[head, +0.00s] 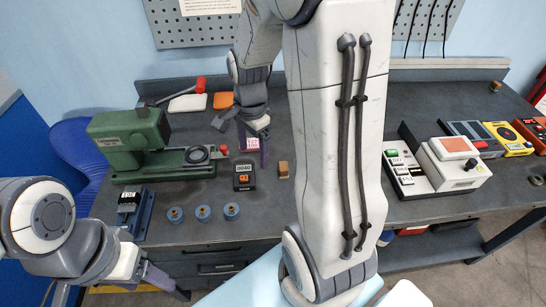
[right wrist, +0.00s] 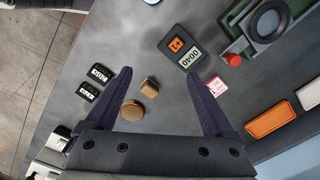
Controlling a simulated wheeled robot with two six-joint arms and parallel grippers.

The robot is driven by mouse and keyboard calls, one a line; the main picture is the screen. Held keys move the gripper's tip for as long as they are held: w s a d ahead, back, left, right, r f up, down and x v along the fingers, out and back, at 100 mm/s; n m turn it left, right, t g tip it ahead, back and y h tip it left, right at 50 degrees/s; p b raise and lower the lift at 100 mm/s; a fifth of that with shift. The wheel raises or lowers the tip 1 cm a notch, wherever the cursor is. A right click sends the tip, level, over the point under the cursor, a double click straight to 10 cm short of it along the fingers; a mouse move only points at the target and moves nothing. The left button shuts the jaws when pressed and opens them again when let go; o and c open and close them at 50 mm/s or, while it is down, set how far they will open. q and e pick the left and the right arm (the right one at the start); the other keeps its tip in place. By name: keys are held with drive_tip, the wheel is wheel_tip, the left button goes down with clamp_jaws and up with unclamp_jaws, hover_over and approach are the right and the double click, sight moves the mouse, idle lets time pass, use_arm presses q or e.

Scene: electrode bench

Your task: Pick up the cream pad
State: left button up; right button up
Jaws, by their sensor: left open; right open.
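The cream pad (head: 187,103) lies flat at the back of the bench, left of an orange pad (head: 223,100). A red-headed hammer lies just behind it. In the right wrist view the cream pad (right wrist: 309,94) is partly cut off at the right edge. My right gripper (head: 252,148) is open above the bench, nearer the front than the pad and to its right. In its wrist view (right wrist: 158,73) nothing is between its fingers. My left gripper (head: 160,279) is open at the front left, low by the bench's front edge, far from the pad.
The green machine (head: 140,143) stands left, in front of the pad. A black meter (head: 244,177), a pink block (head: 252,144), a small wooden block (head: 284,170) and blue rolls (head: 203,212) lie nearby. Pegboard is behind. My right arm hides the bench's middle.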

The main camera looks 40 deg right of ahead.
drive_tip(key=d+f+m, duration=0.2)
drive_tip(key=d+m, duration=0.5)
drive_tip(key=d, duration=0.3)
hover_over(283, 166)
drive_tip(key=f, duration=0.4)
drive_tip(key=shift+s+d+f, duration=0.15)
drive_tip(key=shift+d+f, duration=0.15)
drive_tip(key=shift+d, duration=0.05)
drive_tip(key=shift+w+a+f+p, duration=0.15)
drive_tip(key=shift+f+p, duration=0.3)
drive_tip(key=shift+f, duration=1.1)
drive_tip(key=shift+w+a+f+p, duration=0.1)
drive_tip(key=shift+f+p, duration=0.3)
drive_tip(key=shift+f, duration=1.15)
clamp_jaws()
